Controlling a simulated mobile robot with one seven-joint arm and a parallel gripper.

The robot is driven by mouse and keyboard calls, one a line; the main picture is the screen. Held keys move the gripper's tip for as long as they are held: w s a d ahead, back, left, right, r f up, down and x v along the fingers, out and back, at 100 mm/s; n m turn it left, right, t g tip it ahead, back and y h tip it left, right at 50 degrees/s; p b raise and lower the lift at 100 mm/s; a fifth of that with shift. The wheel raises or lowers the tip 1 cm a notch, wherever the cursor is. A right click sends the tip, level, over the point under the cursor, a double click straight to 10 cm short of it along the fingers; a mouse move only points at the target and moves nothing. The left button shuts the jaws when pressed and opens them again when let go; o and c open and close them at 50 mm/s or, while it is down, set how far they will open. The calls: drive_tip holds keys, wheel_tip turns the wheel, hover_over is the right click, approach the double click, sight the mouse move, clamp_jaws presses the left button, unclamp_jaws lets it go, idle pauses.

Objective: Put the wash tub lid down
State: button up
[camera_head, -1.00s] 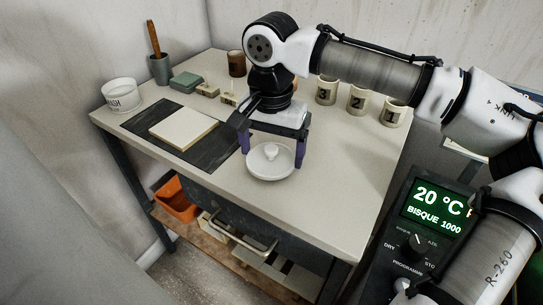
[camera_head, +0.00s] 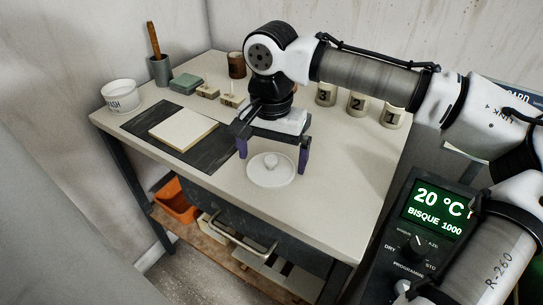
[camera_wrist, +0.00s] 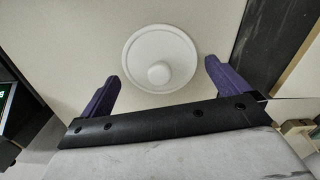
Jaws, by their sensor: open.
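The wash tub lid (camera_head: 271,176) is a white round disc with a small knob in its middle. It lies flat, knob up, on the pale table top near the front edge. In the wrist view the lid (camera_wrist: 160,45) shows whole, beyond my fingertips. My gripper (camera_head: 272,164) is open, with its two purple fingers apart, above and just behind the lid, holding nothing. The wash tub (camera_head: 120,96), a white round tub marked WASH, stands at the table's left corner.
A dark mat (camera_head: 214,151) with a pale square slab (camera_head: 184,129) lies left of the lid. Cups numbered 3, 2 and 1 (camera_head: 357,103) stand at the back right. A tool pot (camera_head: 160,70), a green block (camera_head: 186,84) and a brown cup (camera_head: 237,65) stand behind. The front right of the table is clear.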

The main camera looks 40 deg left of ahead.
sight(272, 157)
wheel_tip(272, 157, up, 11)
drive_tip(key=p, duration=0.1)
idle(0.6)
